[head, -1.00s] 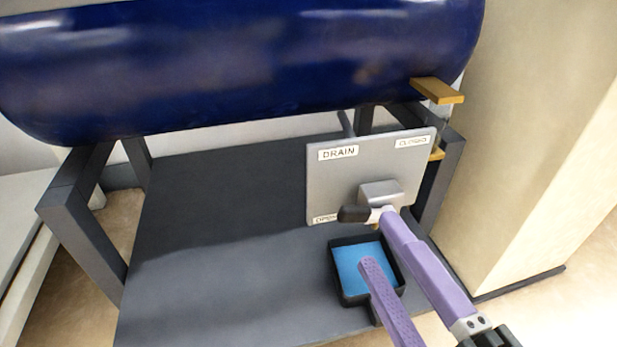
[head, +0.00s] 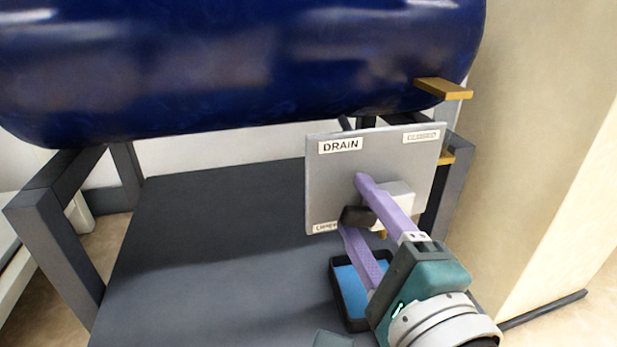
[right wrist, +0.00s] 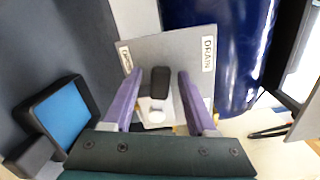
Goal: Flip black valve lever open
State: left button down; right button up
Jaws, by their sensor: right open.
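The black valve lever (head: 357,215) is on a grey panel (head: 325,185) marked DRAIN. In the head view it points left from a pale valve body (head: 398,203), just above the OPEN label (head: 325,227) at the panel's lower left. A label (head: 421,136), blurred now, is at the upper right. My right gripper (head: 354,204) is open, with one purple finger above the lever and one below. In the right wrist view the lever (right wrist: 160,84) lies between the two separated fingers (right wrist: 160,76). I cannot tell whether either finger touches it.
A big blue tank (head: 230,70) lies above the panel on dark legs (head: 60,190). A black tray with a blue inside (head: 352,292) stands below the valve. A yellow bracket (head: 444,89) juts out at the upper right, near a beige wall. The dark platform at left is clear.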

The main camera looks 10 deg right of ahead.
grip_shut()
dwell(0.5)
